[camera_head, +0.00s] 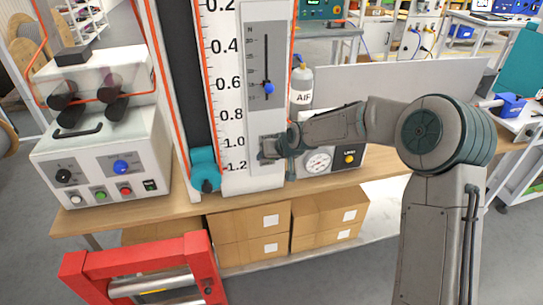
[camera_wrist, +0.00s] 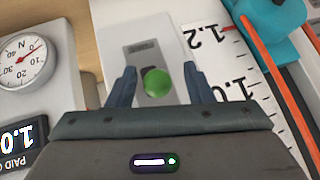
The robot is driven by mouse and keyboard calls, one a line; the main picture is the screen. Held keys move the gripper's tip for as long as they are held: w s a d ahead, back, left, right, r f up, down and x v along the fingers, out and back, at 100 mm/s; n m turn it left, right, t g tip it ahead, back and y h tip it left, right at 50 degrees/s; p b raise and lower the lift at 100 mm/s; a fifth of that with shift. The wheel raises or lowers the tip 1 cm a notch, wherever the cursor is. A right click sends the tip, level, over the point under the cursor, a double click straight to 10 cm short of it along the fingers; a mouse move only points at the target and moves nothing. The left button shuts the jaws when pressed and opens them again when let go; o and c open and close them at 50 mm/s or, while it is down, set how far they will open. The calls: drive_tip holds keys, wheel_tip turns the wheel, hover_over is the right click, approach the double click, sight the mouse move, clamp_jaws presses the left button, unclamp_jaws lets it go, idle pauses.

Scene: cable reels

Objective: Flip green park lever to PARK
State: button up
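The green park lever shows in the wrist view as a round green knob (camera_wrist: 156,82) on a grey panel (camera_wrist: 152,56). My gripper (camera_wrist: 159,70) is open, with one finger on each side of the knob and a visible gap to each. I cannot tell from the wrist view how deep the fingers reach around the knob.
A blue-knobbed slider (camera_head: 268,88) sits above my gripper on the same column. A teal clamp (camera_head: 205,170) is at its lower left. A white control box (camera_head: 105,150) is left.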

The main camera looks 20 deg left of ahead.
drive_tip(key=shift+d, duration=0.1)
drive_tip(key=shift+s+d+r, duration=0.2)
drive_tip(key=shift+d+r, duration=0.1)
drive_tip(key=shift+r, duration=0.2)
drive_tip(key=b+v, duration=0.2)
drive_tip(key=v, duration=1)
drive_tip(key=shift+s+b, duration=0.25)
drive_tip(key=shift+b, duration=0.05)
drive_tip(key=shift+d+r, duration=0.1)
drive_tip(key=shift+r, duration=0.05)
